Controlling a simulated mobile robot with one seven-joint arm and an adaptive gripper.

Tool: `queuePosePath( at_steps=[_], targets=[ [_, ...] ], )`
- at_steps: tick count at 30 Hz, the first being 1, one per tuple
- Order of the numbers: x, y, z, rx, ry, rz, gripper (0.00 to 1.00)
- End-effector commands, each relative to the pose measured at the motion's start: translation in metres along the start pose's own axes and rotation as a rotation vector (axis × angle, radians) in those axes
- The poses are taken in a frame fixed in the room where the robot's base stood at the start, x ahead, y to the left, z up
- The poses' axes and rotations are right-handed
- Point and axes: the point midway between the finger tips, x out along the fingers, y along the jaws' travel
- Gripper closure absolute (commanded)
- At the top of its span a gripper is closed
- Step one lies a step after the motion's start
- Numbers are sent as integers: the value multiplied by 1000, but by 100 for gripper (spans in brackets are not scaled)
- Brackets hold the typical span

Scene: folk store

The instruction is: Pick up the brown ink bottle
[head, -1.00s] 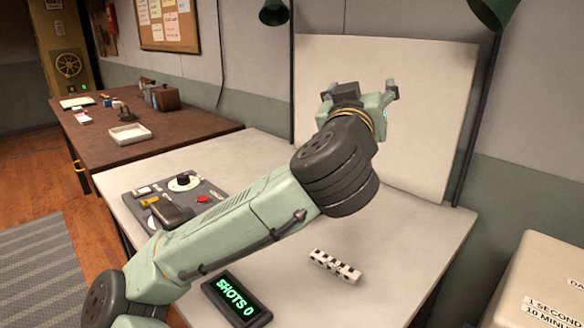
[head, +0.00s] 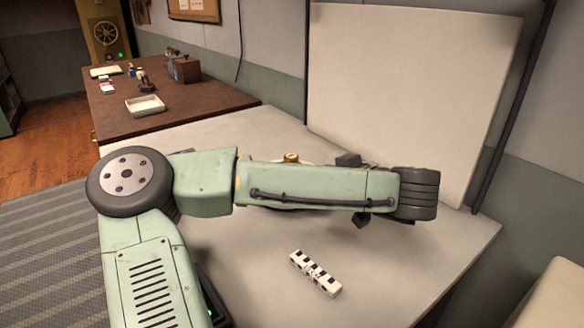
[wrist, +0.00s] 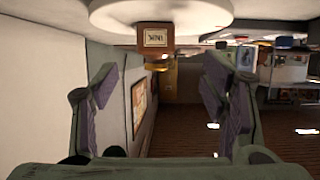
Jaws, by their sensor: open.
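The brown ink bottle (wrist: 154,38) shows upside down in the wrist view, with a pale label reading INK and a yellowish cap. It stands on a round white disc (wrist: 160,12). In the head view only its gold-brown cap (head: 291,158) shows above my forearm, which hides the rest. My gripper (wrist: 158,88) is open and empty, its two fingers spread to either side below the bottle in the wrist picture. The bottle lies ahead, roughly centred between the fingers and beyond the tips. In the head view my gripper is mostly hidden behind the forearm.
A black-and-white scale bar (head: 315,273) lies on the pale table (head: 400,262) in front of my arm. A white backdrop board (head: 410,90) stands behind. A brown desk (head: 185,100) at back left holds a white tray (head: 145,106) and small items.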

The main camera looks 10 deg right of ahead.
Motion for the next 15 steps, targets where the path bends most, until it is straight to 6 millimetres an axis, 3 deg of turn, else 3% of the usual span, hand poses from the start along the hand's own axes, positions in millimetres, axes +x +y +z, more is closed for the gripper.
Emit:
queuePosePath(
  at_steps=[6, 15],
  targets=[
    [30, 0, 1, -3, -9, 1, 33],
    [49, 1, -2, 1, -1, 0, 33]
  ],
)
